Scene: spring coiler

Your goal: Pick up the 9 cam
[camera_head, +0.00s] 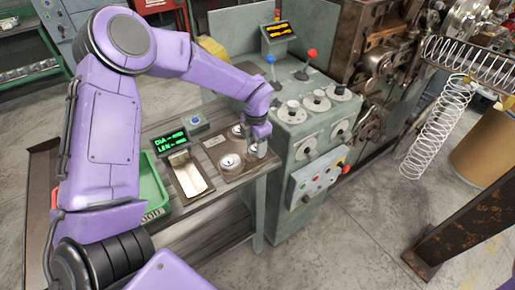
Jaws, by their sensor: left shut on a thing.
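A brown plate (213,150) on the workbench carries small round silver cams. One cam (230,161) sits at the near side of the plate, and another (236,130) sits farther back. Numbers on the cams are too small to read, so I cannot tell which is the 9 cam. My left gripper (262,151) points down at the right side of the plate. It is shut on a cam, mostly hidden by the fingers. I cannot tell whether that cam is lifted clear. My right gripper is not in view.
A gauge with a green display (170,140) and a green bin (152,190) stand left of the plate. A grey-green control cabinet (290,165) with levers and knobs rises close on the right. Coiled springs (440,125) hang farther right.

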